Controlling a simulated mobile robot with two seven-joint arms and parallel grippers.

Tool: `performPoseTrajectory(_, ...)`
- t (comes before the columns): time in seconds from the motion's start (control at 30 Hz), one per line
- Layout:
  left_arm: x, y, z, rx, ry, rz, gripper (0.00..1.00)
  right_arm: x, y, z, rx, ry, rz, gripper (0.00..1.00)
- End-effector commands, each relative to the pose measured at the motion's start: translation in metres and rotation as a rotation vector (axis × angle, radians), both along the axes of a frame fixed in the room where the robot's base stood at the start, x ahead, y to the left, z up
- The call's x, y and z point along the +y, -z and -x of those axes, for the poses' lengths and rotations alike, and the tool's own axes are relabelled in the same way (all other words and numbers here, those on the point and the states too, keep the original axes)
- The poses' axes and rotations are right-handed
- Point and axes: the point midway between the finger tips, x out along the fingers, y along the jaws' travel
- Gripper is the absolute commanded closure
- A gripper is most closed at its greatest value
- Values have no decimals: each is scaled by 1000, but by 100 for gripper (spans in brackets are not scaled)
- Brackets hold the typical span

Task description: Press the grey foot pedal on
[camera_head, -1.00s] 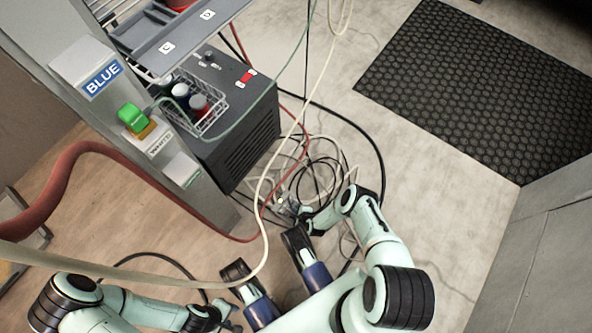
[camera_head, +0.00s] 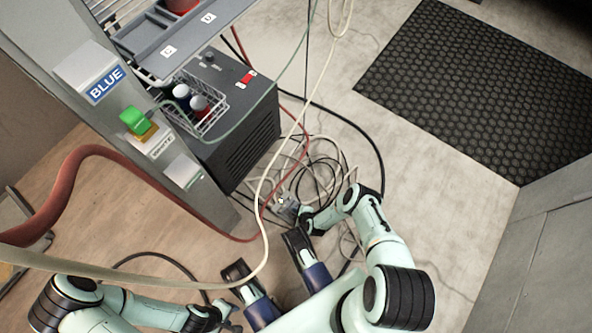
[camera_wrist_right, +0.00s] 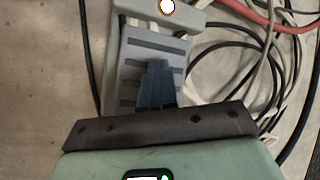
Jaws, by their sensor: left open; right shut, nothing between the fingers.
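The grey foot pedal (camera_wrist_right: 152,48) with dark ribs fills the upper middle of the right wrist view. A round lamp (camera_wrist_right: 167,6) with a bright white centre and orange rim sits on its housing. In the head view the pedal (camera_head: 284,205) is small, on the floor among cables. My right gripper (camera_wrist_right: 157,72) is shut and empty, its blue-grey fingertips over the pedal's ribbed face. I cannot tell whether they touch it or how far it is pressed. It also shows in the head view (camera_head: 304,219). My left gripper (camera_head: 228,312) is open, low and away from the pedal.
Loose cables (camera_head: 325,165) lie around the pedal, and a pale hose (camera_head: 265,185) crosses the view. A dark cabinet (camera_head: 245,140) and a grey post with a BLUE label (camera_head: 104,81) stand at left. A black mat (camera_head: 480,85) lies at upper right. Bare floor (camera_head: 430,210) is at right.

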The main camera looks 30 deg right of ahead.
Motion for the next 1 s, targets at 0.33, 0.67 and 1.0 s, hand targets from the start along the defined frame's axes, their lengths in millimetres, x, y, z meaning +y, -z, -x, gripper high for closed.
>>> performPoseTrajectory(0.33,0,-30,4,-5,0,0,57,0,-40,-1,-4,1,-1,100)
performPoseTrajectory(0.67,0,-41,4,-7,0,0,57,0,-55,-2,-4,0,0,100)
performPoseTrajectory(1.0,0,-40,4,-7,0,0,57,0,-55,-2,-4,0,0,100)
